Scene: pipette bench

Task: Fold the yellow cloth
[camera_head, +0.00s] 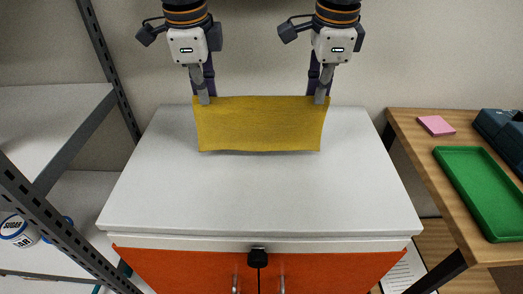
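The yellow cloth (262,124) is spread wide between my two grippers, above the far part of the white cabinet top. Its upper edge is nearly straight, and its lower edge hangs over or just meets the surface; I cannot tell which. My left gripper (204,98) is shut on the cloth's upper left corner. My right gripper (320,97) is shut on its upper right corner. The fingertips partly cover the cloth's corners. The cloth's back side is hidden.
The white cabinet top (260,195) is clear in front of the cloth. A metal shelf rack (60,120) stands at the left. At the right, a wooden table (420,130) holds a green tray (440,150), a pink pad (436,125) and a dark blue case (500,130).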

